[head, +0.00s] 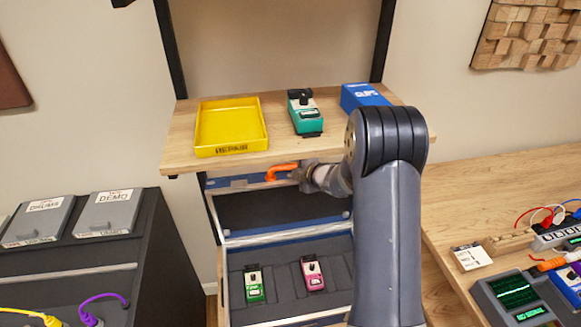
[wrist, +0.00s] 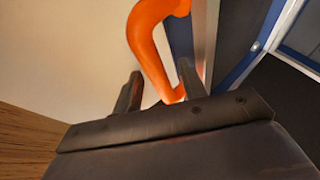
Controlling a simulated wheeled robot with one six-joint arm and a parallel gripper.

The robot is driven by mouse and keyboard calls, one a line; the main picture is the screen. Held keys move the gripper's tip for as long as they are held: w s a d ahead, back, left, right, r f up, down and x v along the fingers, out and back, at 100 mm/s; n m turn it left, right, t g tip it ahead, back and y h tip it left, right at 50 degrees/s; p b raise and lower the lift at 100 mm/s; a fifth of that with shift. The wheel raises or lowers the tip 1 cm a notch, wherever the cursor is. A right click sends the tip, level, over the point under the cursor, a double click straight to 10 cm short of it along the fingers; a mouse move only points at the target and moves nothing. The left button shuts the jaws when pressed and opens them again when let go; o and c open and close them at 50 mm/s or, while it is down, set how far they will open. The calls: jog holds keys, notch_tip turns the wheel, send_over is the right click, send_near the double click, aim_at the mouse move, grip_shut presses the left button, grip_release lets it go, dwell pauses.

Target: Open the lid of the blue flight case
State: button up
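The blue flight case (head: 232,285) stands below the wooden shelf, with its lid (head: 240,183) raised and its dark lining showing. A green pedal (head: 254,284) and a magenta pedal (head: 313,273) lie inside the case. An orange handle (head: 281,171) sits at the lid's upper edge, just under the shelf. My gripper (head: 300,176) is at the right end of this handle. In the wrist view, my gripper (wrist: 160,88) has its fingers apart, with the orange handle (wrist: 150,45) reaching between them. I cannot tell whether the fingers touch it. My arm hides the case's right side.
The shelf (head: 180,150) above holds a yellow tray (head: 230,125), a teal pedal (head: 305,115) and a blue box (head: 362,96). A dark cabinet (head: 80,260) stands at left. A wooden bench (head: 500,190) with electronics is at right.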

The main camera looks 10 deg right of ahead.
jog(key=v, duration=0.9)
jog(key=shift+r+b, duration=0.2)
jog(key=shift+b, duration=0.2)
jog(key=shift+w, duration=0.1)
jog(key=p+x, duration=0.1)
jog(key=x, duration=1)
jog(key=shift+f, duration=0.1)
jog(key=shift+s, duration=0.35)
jog(key=shift+w, duration=0.1)
